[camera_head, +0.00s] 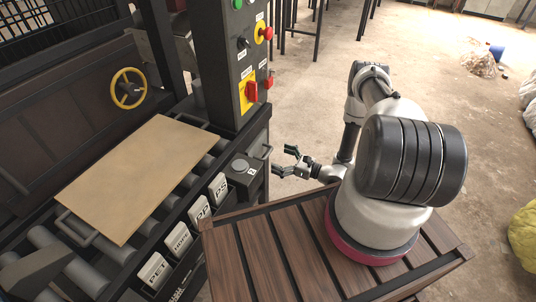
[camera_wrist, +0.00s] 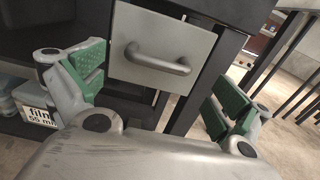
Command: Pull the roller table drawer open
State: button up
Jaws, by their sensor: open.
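The roller table drawer (camera_wrist: 130,33) shows in the wrist view as a light grey front panel in a dark frame. Its curved grey bar handle (camera_wrist: 157,60) is mounted across the panel. The handle also shows in the head view (camera_head: 265,152), on the right end of the roller table (camera_head: 172,222). My gripper (camera_head: 283,159) is open and empty, facing the drawer. In the wrist view, its green-padded fingers (camera_wrist: 157,78) stand wide apart on either side of the handle, with no contact visible. The drawer looks shut; its inside is hidden.
A tan board (camera_head: 135,178) lies on the rollers. Labelled bins (camera_head: 198,213) line the table's front. A control post (camera_head: 232,60) with buttons rises behind the drawer. A wooden slatted platform (camera_head: 285,245) lies under my base. Dark table legs (camera_wrist: 285,60) stand to the right.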

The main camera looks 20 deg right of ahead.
aim_at(269, 152)
jog(key=shift+x, duration=2.7)
jog(key=c, duration=1.3)
jog(key=shift+o, duration=0.2)
